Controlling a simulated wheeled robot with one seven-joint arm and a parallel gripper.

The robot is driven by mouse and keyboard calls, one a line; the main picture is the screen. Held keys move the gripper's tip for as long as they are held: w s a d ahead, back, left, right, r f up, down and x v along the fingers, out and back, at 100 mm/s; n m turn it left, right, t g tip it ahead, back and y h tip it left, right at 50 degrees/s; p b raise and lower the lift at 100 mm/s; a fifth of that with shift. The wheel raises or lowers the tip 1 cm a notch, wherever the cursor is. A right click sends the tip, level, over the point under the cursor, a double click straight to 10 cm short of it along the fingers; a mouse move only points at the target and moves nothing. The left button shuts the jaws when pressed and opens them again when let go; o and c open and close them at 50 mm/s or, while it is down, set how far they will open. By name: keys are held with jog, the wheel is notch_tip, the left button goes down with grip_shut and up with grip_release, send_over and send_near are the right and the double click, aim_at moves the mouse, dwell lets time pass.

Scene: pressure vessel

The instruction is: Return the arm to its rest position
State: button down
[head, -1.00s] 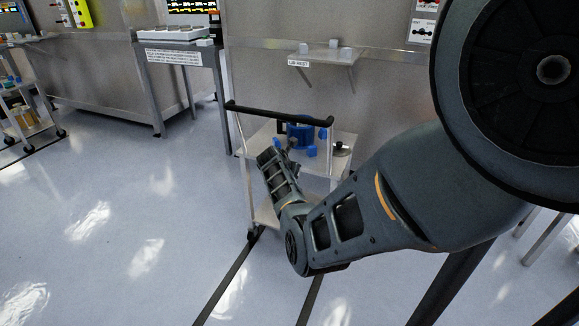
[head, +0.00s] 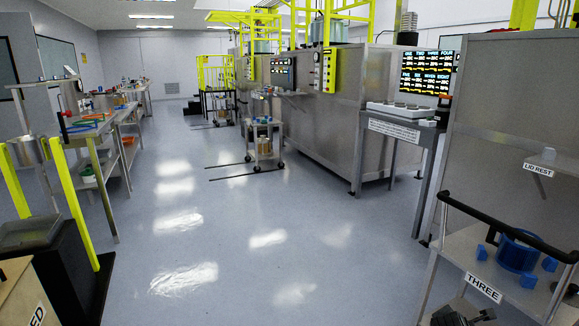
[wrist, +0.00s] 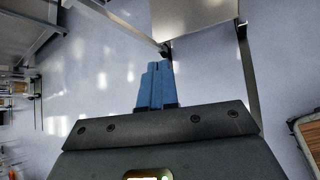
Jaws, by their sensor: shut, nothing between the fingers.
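My gripper (wrist: 156,84) shows in the wrist view, with its two blue fingers together and nothing between them. It is above the floor, apart from any object. In the head view only a small dark part of my arm shows at the bottom edge, right of the middle. The rest of the arm is outside that view.
A control desk (head: 403,127) stands behind. The central floor (head: 230,225) is clear. Workbenches line the left.

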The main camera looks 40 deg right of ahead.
jog(key=s+a+r+m+t+y, duration=0.15)
jog(key=a+t, duration=0.25)
jog(key=a, duration=1.2)
jog(key=s+a+r+m+t+y, duration=0.1)
jog(key=a+r+m+t+y, duration=0.3)
jog(key=a, duration=1.2)
jog(key=s+a+r+m+t+y, duration=0.2)
jog(key=s+a+r+m, duration=0.2)
jog(key=s+a+r, duration=0.2)
jog(key=s+a+r+m+t+y, duration=0.2)
jog(key=s+a+r, duration=0.4)
jog(key=a+r, duration=0.5)
notch_tip(320, 180, up, 3)
jog(key=shift+f+m+t, duration=0.1)
jog(key=shift+m+t, duration=0.7)
jog(key=shift+m, duration=0.05)
jog(key=shift+y, duration=0.25)
